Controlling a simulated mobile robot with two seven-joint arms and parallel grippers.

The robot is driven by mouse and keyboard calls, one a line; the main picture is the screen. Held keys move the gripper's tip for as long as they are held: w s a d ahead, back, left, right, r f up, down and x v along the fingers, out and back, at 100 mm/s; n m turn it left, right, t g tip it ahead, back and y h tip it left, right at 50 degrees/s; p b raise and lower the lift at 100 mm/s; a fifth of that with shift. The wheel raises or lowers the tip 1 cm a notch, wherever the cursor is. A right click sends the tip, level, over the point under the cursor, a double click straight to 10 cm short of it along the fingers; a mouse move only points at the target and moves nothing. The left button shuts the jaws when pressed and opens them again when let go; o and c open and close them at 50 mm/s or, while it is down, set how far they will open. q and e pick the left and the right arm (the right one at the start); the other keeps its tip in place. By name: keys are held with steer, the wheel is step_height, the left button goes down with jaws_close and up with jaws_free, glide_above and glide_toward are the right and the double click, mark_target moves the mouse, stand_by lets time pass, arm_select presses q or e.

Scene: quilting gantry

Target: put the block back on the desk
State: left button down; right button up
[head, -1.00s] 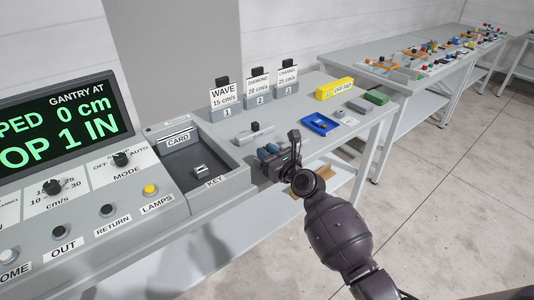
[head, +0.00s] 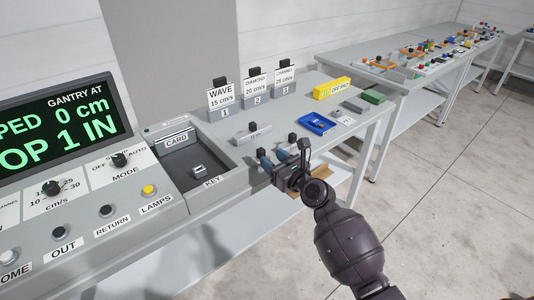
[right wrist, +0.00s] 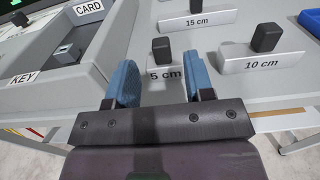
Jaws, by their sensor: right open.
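A small block labelled 5 cm (right wrist: 166,72) with a dark knob on top stands on the desk (right wrist: 150,22) in the right wrist view. Blocks labelled 15 cm (right wrist: 197,19) and 10 cm (right wrist: 262,64), each with a dark knob, stand behind it and to its right. My right gripper (right wrist: 162,85) is open, its blue fingers spread either side of the 5 cm label. Whether they reach around the block or stop short of it I cannot tell. In the head view my right gripper (head: 274,157) is over the desk's front edge and largely hides that block. My left gripper is not in view.
An open recess with CARD and KEY labels (head: 193,165) lies left of the gripper. A blue tray (head: 318,124), a yellow box (head: 332,89) and a green block (head: 374,96) lie to the right. Signed holders (head: 255,95) stand at the back.

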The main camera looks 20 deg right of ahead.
steer(key=s+d+f+n+g+h, duration=0.2)
steer(key=s+f+n, duration=0.4)
steer(key=s+n, duration=0.5)
steer(key=s+d+f+n+g+h, duration=0.2)
steer(key=s+f+n, duration=0.4)
steer(key=s+n, duration=0.5)
steer(key=s+d+f+n+g+h, duration=0.1)
steer(key=s+d+f+n+h, duration=0.1)
steer(key=s+f+n, duration=0.5)
steer(key=shift+s+n+g, duration=0.4)
steer(key=shift+s+n, duration=1.6)
steer(key=shift+s, duration=0.6)
